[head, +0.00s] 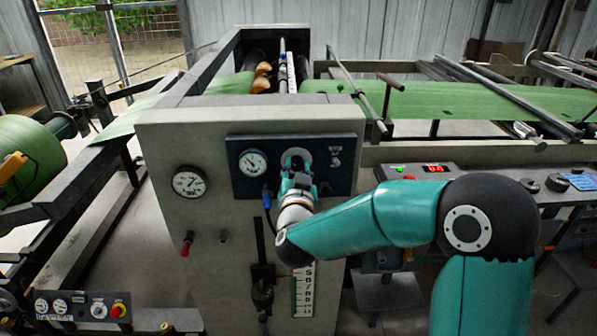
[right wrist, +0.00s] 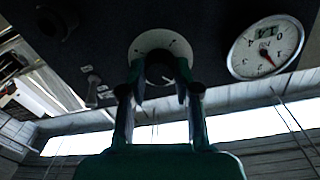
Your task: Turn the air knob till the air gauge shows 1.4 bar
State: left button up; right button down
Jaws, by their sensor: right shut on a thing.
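The air knob (right wrist: 160,68) is a dark round knob on a pale round dial plate in the right wrist view. My right gripper (right wrist: 160,84) is shut on it, one finger on each side. The white round air gauge (head: 253,163) is left of the knob on the dark panel. It also shows in the right wrist view (right wrist: 266,47), turned over, with a red needle; I cannot read its value surely. My left gripper is not in view.
A second white gauge (head: 189,181) sits on the grey cabinet (head: 190,235) left of the dark panel (head: 335,183). A red-tipped fitting (head: 187,243) is below it. Green web (head: 450,103) runs behind.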

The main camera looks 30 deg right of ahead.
jog(key=c, duration=0.8)
grip_release()
jog(key=shift+d, duration=0.1)
jog(key=shift+s, duration=0.1)
jog(key=shift+s+a, duration=0.25)
jog(key=shift+a, duration=0.1)
jog(key=v, duration=1.1)
jog(key=shift+f, duration=0.1)
